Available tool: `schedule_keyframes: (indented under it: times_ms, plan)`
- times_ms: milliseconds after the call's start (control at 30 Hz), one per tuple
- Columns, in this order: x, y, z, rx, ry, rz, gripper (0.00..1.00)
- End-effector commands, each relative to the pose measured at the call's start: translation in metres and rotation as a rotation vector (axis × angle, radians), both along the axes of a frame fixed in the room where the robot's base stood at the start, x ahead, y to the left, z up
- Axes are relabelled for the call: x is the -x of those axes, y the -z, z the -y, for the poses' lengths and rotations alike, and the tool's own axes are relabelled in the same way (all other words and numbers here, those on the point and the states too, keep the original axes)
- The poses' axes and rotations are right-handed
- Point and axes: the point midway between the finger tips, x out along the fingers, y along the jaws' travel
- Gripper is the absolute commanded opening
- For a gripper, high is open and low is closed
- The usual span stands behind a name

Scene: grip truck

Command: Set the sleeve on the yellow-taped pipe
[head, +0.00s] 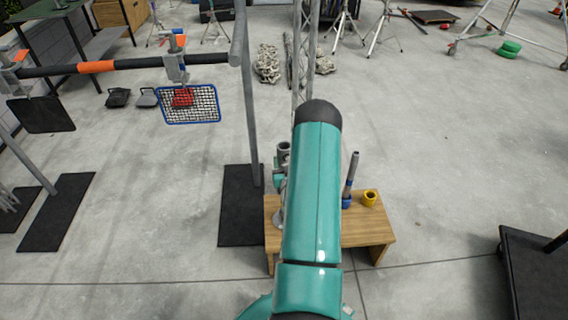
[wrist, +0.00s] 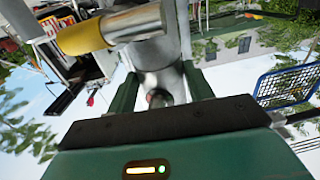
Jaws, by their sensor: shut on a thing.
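In the wrist view my gripper (wrist: 162,88) is shut on a grey metal piece (wrist: 155,55), which sits between its two green fingers. A pale tube with a yellow band (wrist: 82,39) lies across the upper left, close to the metal piece. I cannot tell whether they touch, or whether this is the taped pipe. In the head view my teal arm hides most of the gripper. A grey open-topped cylinder (head: 284,149) shows just left of the arm. A yellow ring-like piece (head: 370,198) with a dark hole stands on the wooden bench (head: 376,230).
A grey pipe with blue tape (head: 351,175) stands on the bench beside the yellow piece. A tall grey pole (head: 249,110) rises left of my arm, by a black mat (head: 240,220). A blue-framed mesh basket (head: 190,104) hangs at left.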

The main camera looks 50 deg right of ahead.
Motion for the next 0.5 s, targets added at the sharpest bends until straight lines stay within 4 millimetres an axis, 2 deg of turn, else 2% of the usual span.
schedule_keyframes:
  times_ms: [167,500]
  plan:
    - [0.006,0.003,0.002,0.002,0.007,0.001,0.10]
    - [0.006,0.029,0.001,0.001,0.006,0.001,0.10]
